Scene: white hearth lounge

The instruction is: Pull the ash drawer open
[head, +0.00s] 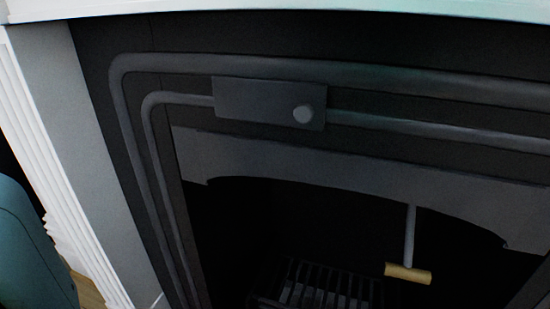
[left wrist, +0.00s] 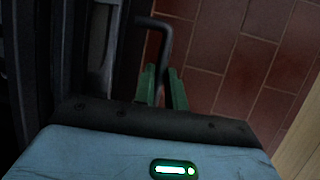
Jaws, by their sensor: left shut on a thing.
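In the left wrist view, my left gripper (left wrist: 163,74) has green fingers, shut on a dark bent bar handle (left wrist: 166,28). The handle appears to belong to the ash drawer. The dark metal to the left of the fingers is too dim to tell the drawer front from the fireplace around it, or how far the drawer stands out. Neither gripper nor the drawer shows in the head view. My right gripper is in neither view.
In the left wrist view, red-brown floor tiles (left wrist: 230,60) lie clear right of the handle.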

